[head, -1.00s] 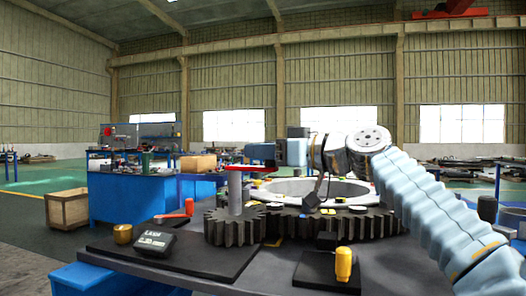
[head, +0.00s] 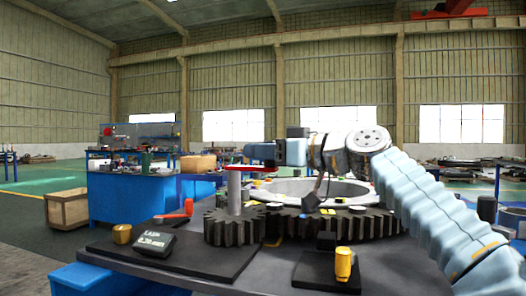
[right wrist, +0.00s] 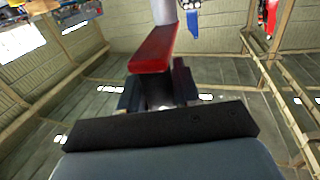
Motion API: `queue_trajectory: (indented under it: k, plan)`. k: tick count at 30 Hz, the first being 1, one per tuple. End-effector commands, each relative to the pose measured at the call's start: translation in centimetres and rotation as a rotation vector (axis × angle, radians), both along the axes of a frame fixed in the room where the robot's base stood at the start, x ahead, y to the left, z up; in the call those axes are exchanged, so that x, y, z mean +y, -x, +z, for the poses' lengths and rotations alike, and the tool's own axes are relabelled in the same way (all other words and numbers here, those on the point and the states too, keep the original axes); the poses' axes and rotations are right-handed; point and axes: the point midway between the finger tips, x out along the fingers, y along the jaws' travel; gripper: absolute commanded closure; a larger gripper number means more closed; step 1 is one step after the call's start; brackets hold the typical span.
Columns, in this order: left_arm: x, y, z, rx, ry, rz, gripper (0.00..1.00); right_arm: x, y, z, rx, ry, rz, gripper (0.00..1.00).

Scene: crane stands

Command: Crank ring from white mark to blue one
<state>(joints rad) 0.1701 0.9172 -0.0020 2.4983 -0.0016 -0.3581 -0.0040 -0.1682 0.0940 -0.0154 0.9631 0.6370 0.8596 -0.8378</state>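The large dark toothed ring (head: 375,224) lies flat on the bench and meshes with a smaller pinion gear (head: 232,230) on its left. A grey post rises from the pinion, topped by a red crank arm (head: 248,168). My right gripper (head: 262,154) is at the crank's outer end. In the right wrist view the red crank arm (right wrist: 154,48) runs between its dark fingers (right wrist: 158,92), which look closed around the handle; the handle itself is hidden. My left gripper is not in view.
A yellow-handled piece (head: 343,265) stands on a black plate at the front. My right forearm spans above the ring's right side.

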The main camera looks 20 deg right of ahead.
Motion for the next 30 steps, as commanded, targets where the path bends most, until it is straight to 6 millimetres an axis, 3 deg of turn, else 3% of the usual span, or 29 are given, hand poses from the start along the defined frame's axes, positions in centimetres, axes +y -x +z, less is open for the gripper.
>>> queue_trajectory:
  k: [1,4,16,30]
  plan:
    - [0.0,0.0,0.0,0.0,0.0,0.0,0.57,0.0,-0.1,-0.1,0.001,-0.001,-0.002,0.64]
    - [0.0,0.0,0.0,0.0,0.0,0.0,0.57,0.0,-0.1,-0.1,0.001,0.0,-0.001,0.48]
    - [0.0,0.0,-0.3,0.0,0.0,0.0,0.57,-0.6,0.7,-0.1,-0.002,-0.001,-0.002,0.47]
    - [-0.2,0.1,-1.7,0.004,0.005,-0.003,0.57,-7.0,8.9,-0.2,0.0,-0.001,-0.002,0.47]
